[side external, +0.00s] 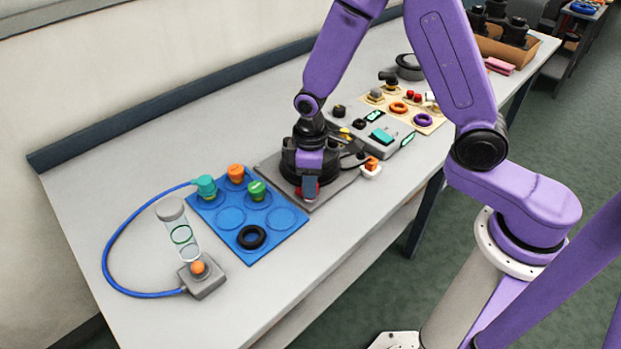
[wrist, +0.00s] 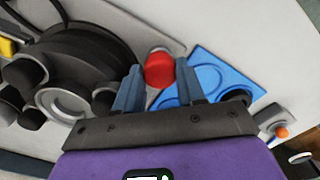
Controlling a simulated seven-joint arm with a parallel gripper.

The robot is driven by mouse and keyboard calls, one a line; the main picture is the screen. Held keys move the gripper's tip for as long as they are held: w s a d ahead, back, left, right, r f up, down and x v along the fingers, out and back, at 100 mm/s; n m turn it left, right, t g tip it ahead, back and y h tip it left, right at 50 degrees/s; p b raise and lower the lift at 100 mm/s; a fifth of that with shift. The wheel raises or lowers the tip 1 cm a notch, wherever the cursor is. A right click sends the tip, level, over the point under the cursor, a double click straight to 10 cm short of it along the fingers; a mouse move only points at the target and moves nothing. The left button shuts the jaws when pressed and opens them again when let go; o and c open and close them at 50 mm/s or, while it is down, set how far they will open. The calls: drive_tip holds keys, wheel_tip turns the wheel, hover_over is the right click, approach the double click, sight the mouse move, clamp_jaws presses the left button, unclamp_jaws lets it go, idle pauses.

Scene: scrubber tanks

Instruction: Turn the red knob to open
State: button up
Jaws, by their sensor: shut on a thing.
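The red knob (wrist: 159,68) is round and sits between the two finger pads of my gripper (wrist: 160,88) in the wrist view. The gripper is shut on it, with one finger on each side. In the side view my gripper (side external: 309,187) points down over a dark grey plate (side external: 268,167), and only slivers of red show around the fingers. The knob's base and its turn angle are hidden. A large black round part with several stubby knobs (wrist: 72,85) is left of the fingers in the wrist view.
A blue mat (side external: 222,222) with orange, green and teal pieces and a black ring (side external: 252,237) lies left of the plate. A clear cylinder (side external: 179,232) and blue hose stand farther left. A grey control box (side external: 378,132) is close behind on the right.

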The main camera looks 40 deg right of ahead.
idle(0.4)
drive_tip(key=o, duration=1.1)
drive_tip(key=shift+c, duration=0.2)
drive_tip(key=shift+w+r, duration=0.15)
drive_tip(key=shift+r, duration=0.4)
drive_tip(key=shift+s+a+r, duration=0.1)
drive_tip(key=shift+r, duration=1.65)
drive_tip(key=shift+s+r, duration=0.1)
drive_tip(key=shift+r, duration=1.65)
drive_tip(key=s+d+r+n, duration=0.1)
drive_tip(key=s+d+r, duration=0.1)
drive_tip(key=s, duration=0.5)
drive_tip(key=s+d+r+n, duration=0.2)
drive_tip(key=s+d, duration=0.1)
drive_tip(key=s, duration=0.5)
drive_tip(key=s+d+r+n, duration=0.1)
drive_tip(key=s+d+r, duration=0.1)
drive_tip(key=s, duration=0.6)
drive_tip(key=shift+d+r+n, duration=0.25)
drive_tip(key=shift+r+n, duration=0.05)
drive_tip(key=shift+r, duration=0.05)
